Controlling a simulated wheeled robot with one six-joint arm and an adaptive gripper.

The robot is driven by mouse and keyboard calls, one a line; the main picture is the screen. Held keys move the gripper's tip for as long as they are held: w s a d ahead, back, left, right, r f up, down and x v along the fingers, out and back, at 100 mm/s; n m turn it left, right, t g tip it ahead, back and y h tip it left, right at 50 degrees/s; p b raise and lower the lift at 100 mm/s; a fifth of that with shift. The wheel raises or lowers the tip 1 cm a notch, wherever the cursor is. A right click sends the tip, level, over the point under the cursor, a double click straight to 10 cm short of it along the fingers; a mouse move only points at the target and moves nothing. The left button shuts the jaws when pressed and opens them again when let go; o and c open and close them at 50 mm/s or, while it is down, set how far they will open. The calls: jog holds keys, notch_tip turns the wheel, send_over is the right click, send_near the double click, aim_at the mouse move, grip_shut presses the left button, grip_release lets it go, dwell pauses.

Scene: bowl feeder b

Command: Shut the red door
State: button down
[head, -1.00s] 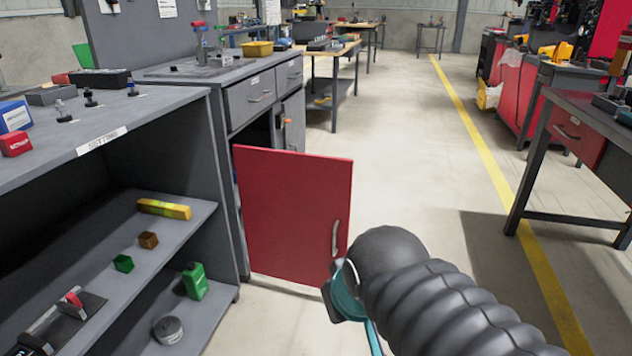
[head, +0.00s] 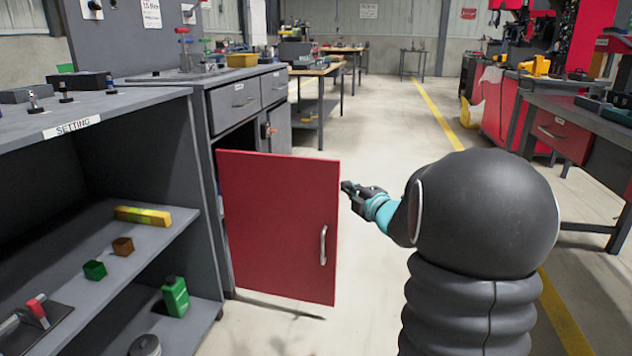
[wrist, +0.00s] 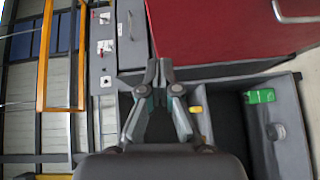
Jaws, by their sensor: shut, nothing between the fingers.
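The red door (head: 278,225) stands open, swung out from the grey cabinet (head: 236,106) on its left-hand edge. Its silver handle (head: 323,245) is near the free right edge. My gripper (head: 347,187) is shut and empty, just right of the door's free edge in the head view. I cannot tell whether it touches the door. In the wrist view my gripper (wrist: 158,64) points at grey furniture, with the red door (wrist: 220,30) at the upper right and its handle (wrist: 295,12) partly cut off by the frame.
A grey open shelf unit (head: 75,124) stands at left, holding a yellow block (head: 143,216), a green bottle (head: 175,297) and small cubes. A bench with a red drawer (head: 562,134) is at right. The floor beyond the door is clear.

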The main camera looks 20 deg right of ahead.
jog(key=f+n+y, duration=0.1)
jog(key=f, duration=0.1)
send_near(326, 168)
jog(key=w+a, duration=0.3)
jog(key=shift+w+d+f+n, duration=0.1)
jog(key=shift+w+d+n, duration=0.05)
jog(key=shift+w+d, duration=0.3)
jog(key=shift+w+d+f+n, duration=0.15)
jog(key=shift+w+d, duration=0.15)
jog(key=shift+w, duration=0.25)
jog(key=shift+w+d, duration=0.45)
jog(key=shift+w, duration=0.15)
jog(key=shift+r+p, duration=0.1)
jog(key=shift+p, duration=0.2)
